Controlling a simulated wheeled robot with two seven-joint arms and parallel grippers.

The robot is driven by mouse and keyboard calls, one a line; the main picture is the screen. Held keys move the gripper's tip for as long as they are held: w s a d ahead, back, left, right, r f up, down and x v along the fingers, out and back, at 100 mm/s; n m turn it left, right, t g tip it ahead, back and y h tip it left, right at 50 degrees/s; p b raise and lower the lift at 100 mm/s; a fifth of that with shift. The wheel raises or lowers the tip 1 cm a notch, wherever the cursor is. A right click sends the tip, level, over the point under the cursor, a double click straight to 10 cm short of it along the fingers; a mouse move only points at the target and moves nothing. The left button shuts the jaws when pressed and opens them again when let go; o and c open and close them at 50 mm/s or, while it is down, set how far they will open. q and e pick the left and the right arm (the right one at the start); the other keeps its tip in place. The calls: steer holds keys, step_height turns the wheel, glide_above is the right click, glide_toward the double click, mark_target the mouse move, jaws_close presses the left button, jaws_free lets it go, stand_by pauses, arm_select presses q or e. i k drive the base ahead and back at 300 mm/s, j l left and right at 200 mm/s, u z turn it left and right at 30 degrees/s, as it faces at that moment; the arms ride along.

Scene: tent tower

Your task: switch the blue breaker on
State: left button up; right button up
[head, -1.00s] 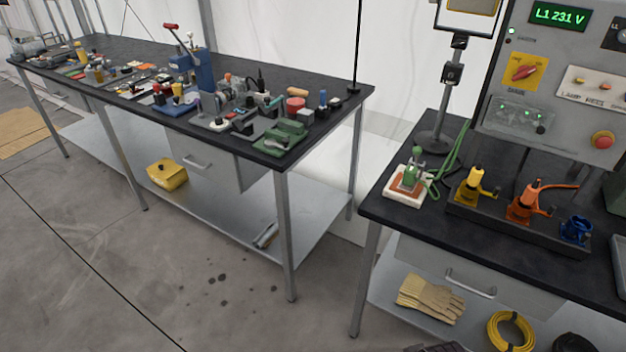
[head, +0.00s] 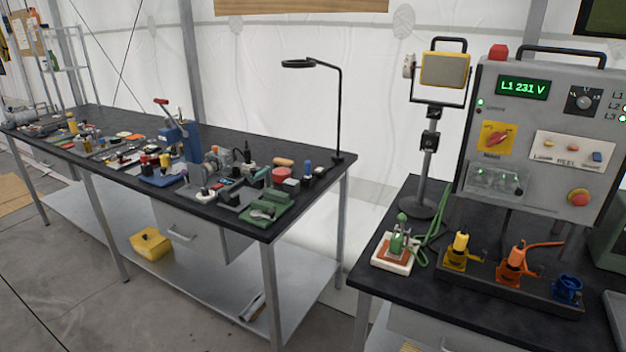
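The grey control panel (head: 540,130) stands at the right on a dark bench. A white plate (head: 571,165) on it carries a row of small coloured switches. The one at the plate's right end is blue (head: 597,157) and looks like the blue breaker. Its lever position is too small to tell. The plate's lettering is partly readable as lamp and reel. Neither of my grippers is in view.
A red emergency button (head: 578,197) sits below the plate. Yellow (head: 459,252), orange (head: 514,267) and blue (head: 568,289) connectors stand on the bench before the panel. A work lamp (head: 443,72) stands left of it. A cluttered long bench (head: 300,215) is at the left.

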mark_target(597, 156)
steer(key=z, duration=1.25)
